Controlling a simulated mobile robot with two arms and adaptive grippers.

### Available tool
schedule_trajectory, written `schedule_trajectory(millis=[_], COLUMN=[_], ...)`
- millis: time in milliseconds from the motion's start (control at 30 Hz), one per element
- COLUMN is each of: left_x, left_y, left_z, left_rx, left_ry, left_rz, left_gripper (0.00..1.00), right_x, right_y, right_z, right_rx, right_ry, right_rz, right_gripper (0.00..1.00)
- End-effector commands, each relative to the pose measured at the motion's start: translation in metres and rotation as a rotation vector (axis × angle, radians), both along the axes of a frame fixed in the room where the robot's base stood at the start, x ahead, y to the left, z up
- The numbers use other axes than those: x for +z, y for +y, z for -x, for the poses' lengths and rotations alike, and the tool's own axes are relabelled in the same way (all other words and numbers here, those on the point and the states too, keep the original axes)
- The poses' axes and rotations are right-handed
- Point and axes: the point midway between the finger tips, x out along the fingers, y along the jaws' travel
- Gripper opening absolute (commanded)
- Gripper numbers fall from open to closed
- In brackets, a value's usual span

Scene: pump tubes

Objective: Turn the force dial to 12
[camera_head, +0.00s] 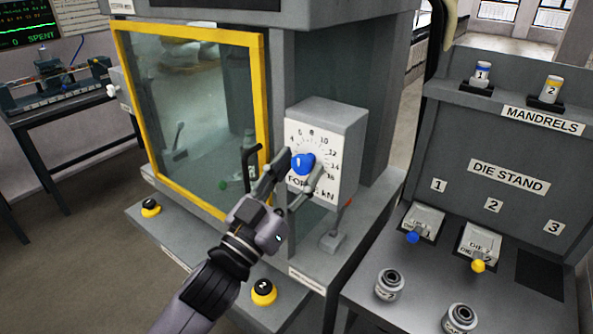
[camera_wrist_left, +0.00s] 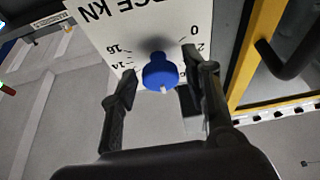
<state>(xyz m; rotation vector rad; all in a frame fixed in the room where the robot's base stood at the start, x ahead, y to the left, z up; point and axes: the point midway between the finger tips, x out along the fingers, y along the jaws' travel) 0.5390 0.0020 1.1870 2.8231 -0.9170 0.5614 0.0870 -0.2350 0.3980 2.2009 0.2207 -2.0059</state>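The force dial is a blue knob (camera_head: 303,163) on the front of a grey box with a white scale face (camera_head: 322,181) marked "FORCE kN". My left gripper (camera_head: 281,176) is in front of the dial. In the wrist view its fingers (camera_wrist_left: 168,76) are spread on either side of the knob, with visible gaps, so it looks open. My right gripper is not in view.
A yellow-framed window door (camera_head: 262,100) with a black handle (camera_head: 248,165) is just left of the dial. A small lever (camera_head: 335,238) stands below the box. The die stand (camera_head: 508,178) is at the right.

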Motion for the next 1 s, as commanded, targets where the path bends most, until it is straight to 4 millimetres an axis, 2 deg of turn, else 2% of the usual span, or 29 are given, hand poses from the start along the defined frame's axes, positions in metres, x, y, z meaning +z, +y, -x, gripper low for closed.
schedule_trajectory(millis=[67, 567, 1000], left_x=[-0.0001, -0.0001, 0.0012], left_y=[0.0001, 0.0003, 0.0015], left_z=[0.0001, 0.0001, -0.0009], left_rx=[0.000, 0.000, 0.001], left_ry=[0.000, 0.000, -0.062], left_rz=[0.000, 0.000, -0.090], left_gripper=[0.36, 0.03, 0.03], right_x=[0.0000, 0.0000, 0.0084], right_y=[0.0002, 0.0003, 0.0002], right_z=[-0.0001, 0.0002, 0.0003], right_rx=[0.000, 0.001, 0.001], right_ry=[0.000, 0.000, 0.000], right_rz=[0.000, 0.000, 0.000], right_gripper=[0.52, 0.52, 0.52])
